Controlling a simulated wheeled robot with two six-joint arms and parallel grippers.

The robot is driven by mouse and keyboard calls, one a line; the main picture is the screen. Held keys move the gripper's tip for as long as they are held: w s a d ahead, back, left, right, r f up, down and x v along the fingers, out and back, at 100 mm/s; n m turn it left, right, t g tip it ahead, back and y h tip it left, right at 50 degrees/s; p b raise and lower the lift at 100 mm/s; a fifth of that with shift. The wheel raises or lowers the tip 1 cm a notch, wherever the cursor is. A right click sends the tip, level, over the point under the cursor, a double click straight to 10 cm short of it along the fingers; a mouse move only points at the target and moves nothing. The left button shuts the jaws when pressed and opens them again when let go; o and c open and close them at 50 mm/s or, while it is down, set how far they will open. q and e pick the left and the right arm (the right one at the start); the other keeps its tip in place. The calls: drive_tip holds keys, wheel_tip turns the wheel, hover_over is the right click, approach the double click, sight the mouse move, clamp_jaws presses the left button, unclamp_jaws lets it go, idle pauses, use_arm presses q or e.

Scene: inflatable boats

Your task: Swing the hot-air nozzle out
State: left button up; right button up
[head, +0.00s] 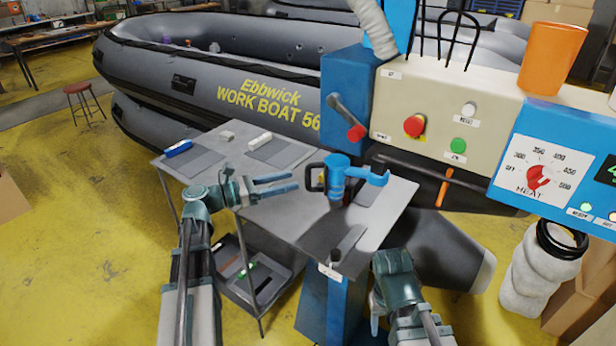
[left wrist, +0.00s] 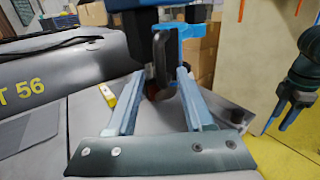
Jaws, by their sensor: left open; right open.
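The blue hot-air nozzle unit (head: 338,180) stands on the grey table, with a blue arm reaching right and a black loop handle (head: 316,178) on its left side. In the left wrist view the black handle (left wrist: 163,65) shows ahead, between the lines of the two fingers. My left gripper (head: 294,181) is open and empty, its fingertips pointing right, just short of the handle. My right gripper (head: 376,312) is low at the table's front right, apart from the nozzle; it also shows at the right of the left wrist view (left wrist: 278,118).
The grey table (head: 285,220) carries a blue-and-white tool (head: 178,148) and a white block (head: 260,139). The machine panel (head: 440,110) with a red-knobbed lever (head: 347,118) stands behind the nozzle. A grey inflatable boat (head: 220,70) lies behind. A white roll (head: 540,265) stands right.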

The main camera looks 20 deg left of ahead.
sight(308, 184)
use_arm(q)
drive_tip(key=x, duration=0.6)
drive_tip(key=shift+w+d, duration=0.2)
drive_tip(key=shift+c, duration=0.2)
clamp_jaws()
idle(1.1)
